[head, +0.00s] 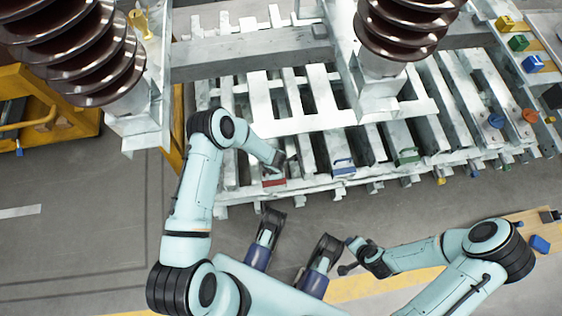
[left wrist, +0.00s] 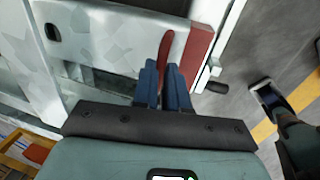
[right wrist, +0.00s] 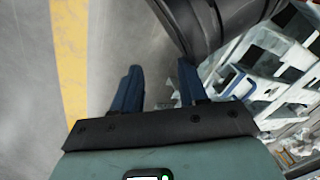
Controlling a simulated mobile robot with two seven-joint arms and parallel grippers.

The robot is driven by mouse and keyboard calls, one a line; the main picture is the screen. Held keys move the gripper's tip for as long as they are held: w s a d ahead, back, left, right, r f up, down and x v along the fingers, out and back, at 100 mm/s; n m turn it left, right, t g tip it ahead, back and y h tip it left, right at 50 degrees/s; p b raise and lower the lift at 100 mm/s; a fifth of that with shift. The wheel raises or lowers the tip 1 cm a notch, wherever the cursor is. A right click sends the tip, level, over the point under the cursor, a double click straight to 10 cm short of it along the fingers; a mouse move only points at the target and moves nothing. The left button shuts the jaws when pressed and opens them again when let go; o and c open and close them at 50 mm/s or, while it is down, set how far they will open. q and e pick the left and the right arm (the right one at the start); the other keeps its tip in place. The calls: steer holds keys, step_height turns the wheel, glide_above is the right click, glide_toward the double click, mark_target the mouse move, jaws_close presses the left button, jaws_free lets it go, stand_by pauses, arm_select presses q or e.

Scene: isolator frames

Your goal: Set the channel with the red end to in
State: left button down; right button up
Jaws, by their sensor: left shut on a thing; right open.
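The channel with the red end (head: 273,183) is a pale metal bar in the frame, its red end at the near edge, left of the blue-ended and green-ended channels. In the left wrist view the red end (left wrist: 198,50) carries a red handle (left wrist: 169,48). My left gripper (head: 277,165) is at that end. In the left wrist view its blue fingers (left wrist: 166,72) are shut on the red handle. My right gripper (head: 352,252) is open and empty, away from the frame; its fingers (right wrist: 160,75) show apart in the right wrist view.
Channels with a blue end (head: 344,167) and a green end (head: 408,157) lie to the right in the same frame. Brown ribbed insulators (head: 70,45) stand over the frame. A yellow structure (head: 45,115) is at the left. Grey floor (head: 85,250) is clear in front of it.

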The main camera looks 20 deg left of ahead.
arm_select(q)
steer(key=shift+w+a+r, duration=0.1)
steer(key=shift+w+a, duration=0.15)
steer(key=shift+w, duration=0.1)
steer(key=c, duration=1.2)
jaws_free()
steer(key=shift+o, duration=0.2)
steer(key=shift+s, duration=0.1)
step_height(320, 180, up, 13)
steer(key=s+d+p, duration=0.1)
steer(key=s+p, duration=0.1)
steer(key=p, duration=0.2)
steer(key=shift+d+p, duration=0.3)
arm_select(e)
steer(key=s+a+r+y, duration=0.1)
steer(key=s+a+r, duration=0.2)
steer(key=r, duration=0.3)
steer(key=shift+s+a+g, duration=0.15)
steer(key=shift+s+g, duration=0.05)
steer(key=shift+g, duration=0.2)
arm_select(q)
steer(key=shift+s, duration=0.15)
